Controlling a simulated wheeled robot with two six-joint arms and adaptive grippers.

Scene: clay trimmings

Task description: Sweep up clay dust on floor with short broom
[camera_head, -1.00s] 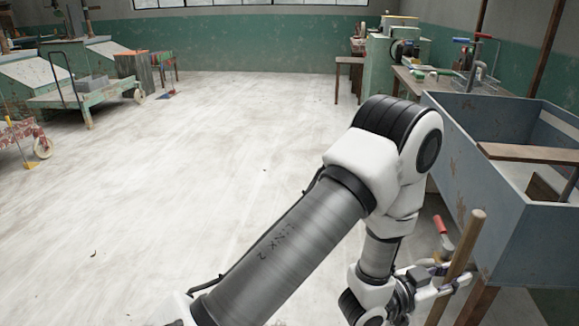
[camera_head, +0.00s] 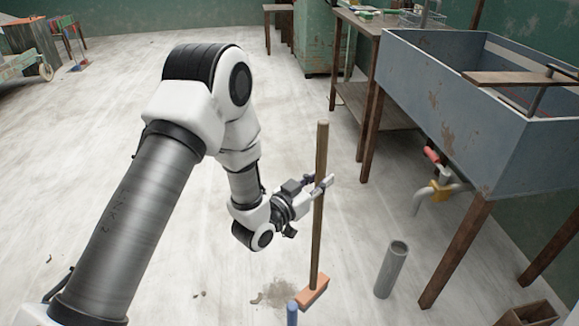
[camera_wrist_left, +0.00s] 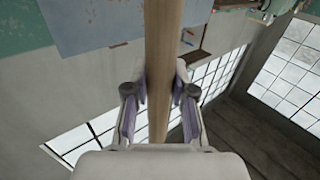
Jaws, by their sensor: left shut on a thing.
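My left gripper (camera_head: 322,184) is shut on the wooden handle of the short broom (camera_head: 320,150), about a third of the way down from its top. The broom stands nearly upright, with its orange-brown head (camera_head: 313,293) low at the floor; I cannot tell whether it touches. A patch of grey-brown clay dust (camera_head: 278,292) lies on the floor just left of the head, with small crumbs around it. In the left wrist view the handle (camera_wrist_left: 163,60) runs between the fingers (camera_wrist_left: 158,105). My right gripper is not in view.
A grey-blue sink trough (camera_head: 450,110) on wooden legs stands at the right. A grey pipe (camera_head: 391,268) stands on the floor right of the broom. A blue post-like thing (camera_head: 292,312) is at the bottom edge, close to the broom head. A wooden box (camera_head: 527,314) sits bottom right. Floor at left is open.

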